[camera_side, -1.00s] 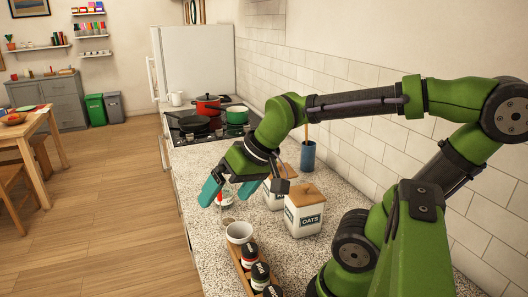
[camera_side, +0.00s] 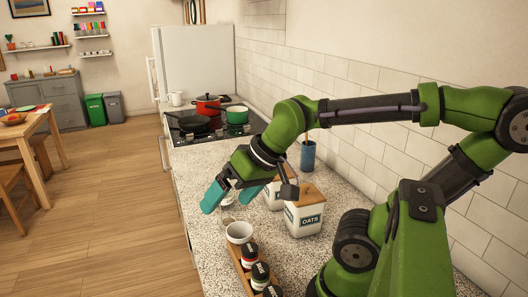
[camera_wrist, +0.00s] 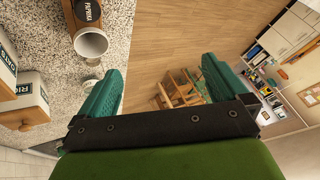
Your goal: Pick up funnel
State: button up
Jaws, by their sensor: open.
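A pale jar is mostly hidden behind the fingers.
A wooden rack (camera_side: 243,272) with spice jars stands at the counter's front left. White canisters with wooden lids, one marked OATS (camera_side: 305,216), stand to the right. A blue holder (camera_side: 308,156) and the stove with pots (camera_side: 207,105) are farther back. Open floor lies left.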

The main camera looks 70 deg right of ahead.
jog(key=w+d+f+m+g+h, duration=0.1)
jog(key=w+d+f+m+g, duration=0.1)
jog(key=w+d+g, duration=0.25)
jog(key=m+g, duration=0.2)
jog(key=m, duration=0.1)
send_near(239, 230)
jog(key=shift+h, duration=0.4)
jog(key=f, duration=0.2)
jog(key=a+f, duration=0.1)
jog(key=f, duration=0.2)
jog(key=shift+a+f, duration=0.2)
jog(key=shift+f, duration=0.05)
jog(key=shift+d+f, duration=0.2)
jog(key=shift+f, duration=1.15)
jog(key=shift+d+f, duration=0.2)
jog(key=shift+f, duration=1.15)
jog(key=shift+c, duration=0.3)
jog(key=c, duration=0.7)
